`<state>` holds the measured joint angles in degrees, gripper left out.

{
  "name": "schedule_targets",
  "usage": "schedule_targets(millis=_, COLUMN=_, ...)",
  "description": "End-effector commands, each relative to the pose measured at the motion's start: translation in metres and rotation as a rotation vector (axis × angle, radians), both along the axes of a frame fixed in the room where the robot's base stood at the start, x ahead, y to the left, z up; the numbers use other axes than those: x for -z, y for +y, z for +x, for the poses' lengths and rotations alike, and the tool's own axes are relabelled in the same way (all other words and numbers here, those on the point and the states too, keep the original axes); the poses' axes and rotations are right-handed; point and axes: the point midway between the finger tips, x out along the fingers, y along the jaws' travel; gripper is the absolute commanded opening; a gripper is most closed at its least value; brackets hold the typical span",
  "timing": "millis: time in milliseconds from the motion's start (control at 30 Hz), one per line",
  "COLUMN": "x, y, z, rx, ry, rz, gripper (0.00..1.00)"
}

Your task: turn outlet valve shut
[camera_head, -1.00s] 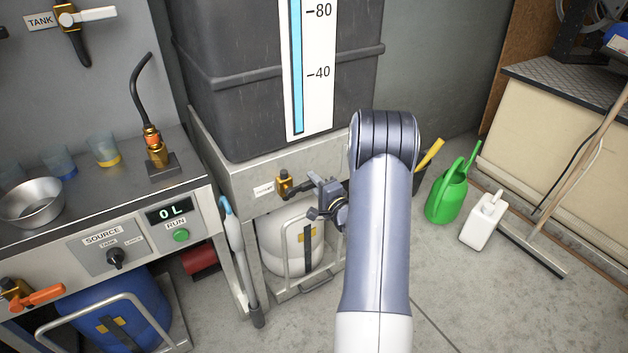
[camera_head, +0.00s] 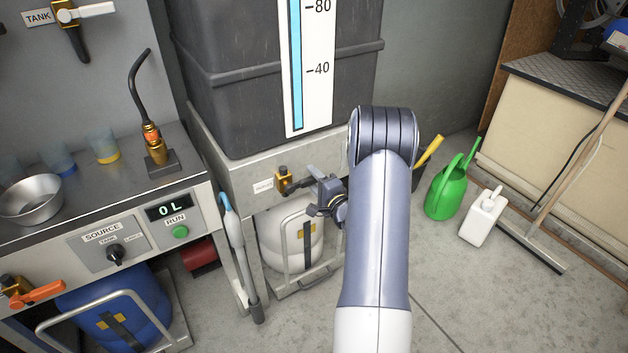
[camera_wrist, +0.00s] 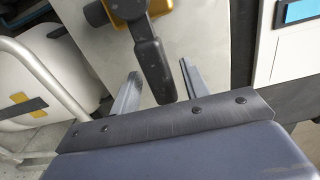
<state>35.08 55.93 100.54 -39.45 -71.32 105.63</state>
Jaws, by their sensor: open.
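The outlet valve (camera_head: 283,181) is a small brass body on the front of the grey stand under the dark tank, beside a small white label. Its dark lever (camera_wrist: 151,66) shows in the wrist view, running down from the brass body (camera_wrist: 158,8). My gripper (camera_head: 312,195) is in front of the valve, at its right. In the wrist view my gripper (camera_wrist: 158,82) is open, with one finger on each side of the lever's lower end. I cannot tell whether either finger touches it.
The dark tank (camera_head: 250,70) with a level gauge (camera_head: 307,60) stands above. A white canister (camera_head: 285,235) sits below the valve. A metal bench (camera_head: 90,190) is at left. A green watering can (camera_head: 445,190) and a white jug (camera_head: 482,218) stand on the floor at right.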

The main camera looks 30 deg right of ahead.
Motion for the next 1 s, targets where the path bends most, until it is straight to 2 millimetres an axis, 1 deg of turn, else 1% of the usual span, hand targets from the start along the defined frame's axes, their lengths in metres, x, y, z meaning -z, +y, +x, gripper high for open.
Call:
schedule_targets(millis=67, x=0.0, y=0.0, z=-0.001, rx=0.0, ry=0.0, rz=-0.001, gripper=0.44)
schedule_targets(millis=167, x=-0.001, y=-0.001, z=-0.008, rx=0.001, ry=0.0, rz=0.0, gripper=0.44)
schedule_targets(millis=267, x=-0.001, y=-0.002, z=-0.024, rx=0.004, ry=0.001, rz=0.002, gripper=0.44)
schedule_targets(millis=500, x=-0.001, y=-0.004, z=-0.074, rx=0.004, ry=0.001, rz=0.002, gripper=0.44)
schedule_targets(millis=633, x=-0.001, y=-0.004, z=-0.094, rx=0.004, ry=0.001, rz=0.001, gripper=0.44)
schedule_targets(millis=800, x=0.0, y=-0.004, z=-0.107, rx=0.002, ry=0.0, rz=0.001, gripper=0.44)
schedule_targets(millis=1000, x=0.0, y=-0.004, z=-0.109, rx=0.0, ry=0.0, rz=0.0, gripper=0.44)
